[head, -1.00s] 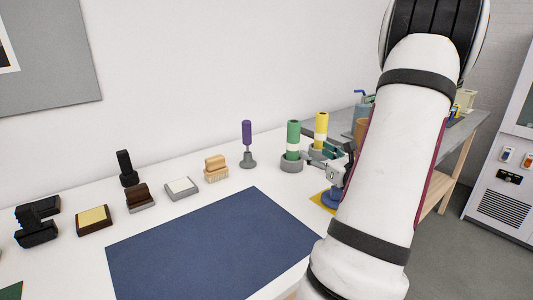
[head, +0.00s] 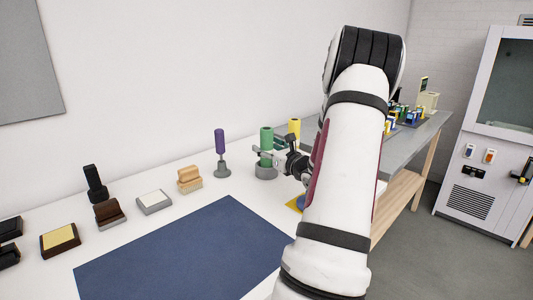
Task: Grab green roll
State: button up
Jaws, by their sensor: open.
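The green roll (head: 267,134) stands upright in a round grey holder (head: 266,172) on the white table, near the wall. My gripper (head: 270,147) is open at the roll, reaching in from the right. My arm hides part of the area to the right.
A yellow roll (head: 294,127) stands close behind and right of the green one. Brushes and blocks line the table further left. A blue mat (head: 185,250) lies in front, bare.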

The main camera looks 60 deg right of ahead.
jog(key=shift+w+d, duration=0.25)
jog(key=shift+w, duration=0.25)
jog(key=c, duration=1.3)
jog(key=shift+r, duration=0.1)
